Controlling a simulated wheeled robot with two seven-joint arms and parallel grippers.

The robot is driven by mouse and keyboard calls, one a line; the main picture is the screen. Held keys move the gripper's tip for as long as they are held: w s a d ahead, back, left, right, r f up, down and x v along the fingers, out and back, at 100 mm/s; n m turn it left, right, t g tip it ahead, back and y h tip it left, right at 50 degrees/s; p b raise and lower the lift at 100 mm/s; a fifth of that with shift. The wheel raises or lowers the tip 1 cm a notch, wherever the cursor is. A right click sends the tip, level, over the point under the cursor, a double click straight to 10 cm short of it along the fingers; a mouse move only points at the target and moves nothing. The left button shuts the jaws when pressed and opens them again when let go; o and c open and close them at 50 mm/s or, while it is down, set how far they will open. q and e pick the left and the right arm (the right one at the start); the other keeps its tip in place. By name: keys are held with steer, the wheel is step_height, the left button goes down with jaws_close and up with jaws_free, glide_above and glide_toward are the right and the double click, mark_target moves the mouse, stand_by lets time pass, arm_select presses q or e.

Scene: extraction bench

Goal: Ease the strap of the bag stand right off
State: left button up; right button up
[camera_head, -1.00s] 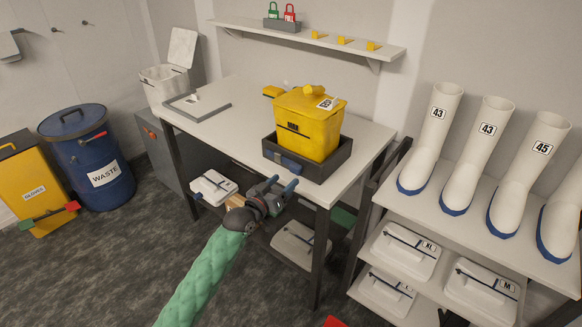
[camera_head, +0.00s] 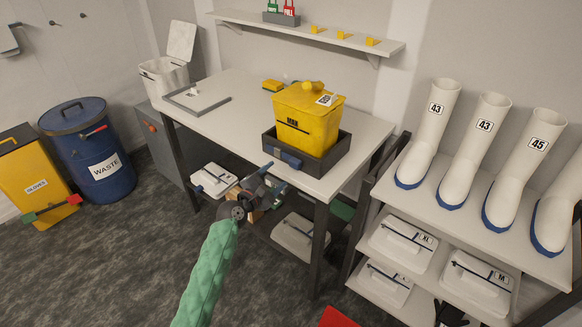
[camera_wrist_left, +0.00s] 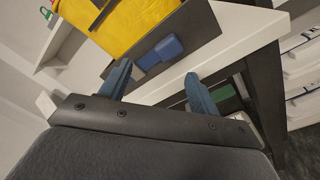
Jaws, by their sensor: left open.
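No strap or bag stand can be made out for sure. The yellow lidded container (camera_head: 308,122) stands upright in a dark grey tray (camera_head: 328,159) near the table's front edge. A blue block (camera_head: 291,159) is on the tray's front wall; I cannot tell if it is part of a strap. It also shows in the left wrist view (camera_wrist_left: 160,53). My left gripper (camera_head: 273,176) is open and empty, below and in front of the tray by the table edge. Its two blue fingers (camera_wrist_left: 160,84) point toward the tray, apart from the block.
The white table (camera_head: 240,120) holds a grey frame (camera_head: 212,110) at its left. White cases lie beneath it. A shelf of white boots (camera_head: 475,150) stands right. A blue waste drum (camera_head: 95,150) and yellow gloves bin (camera_head: 30,180) stand left. A dark forked shape (camera_head: 450,313) is unclear.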

mark_target(293, 165)
arm_select(q)
steer(key=shift+w+d+f+n+h+p, duration=0.2)
steer(key=shift+w+d+n, duration=0.75)
steer(key=shift+n, duration=0.7)
steer(key=shift+w+d+r+n+h+p, duration=0.1)
steer(key=shift+w+d+n+p, duration=0.2)
steer(key=shift+w+d+n, duration=0.95)
steer(key=shift+w+d+f+n+h+p, duration=0.1)
steer(key=shift+w+d+n+p, duration=0.35)
steer(key=shift+n, duration=1.55)
arm_select(e)
step_height(293, 165, down, 7)
steer(key=shift+s+d+r+t, duration=0.2)
steer(key=shift+s+d+t, duration=0.1)
steer(key=shift+s+d, duration=0.15)
arm_select(q)
steer(key=shift+w, duration=0.25)
steer(key=shift+c, duration=0.2)
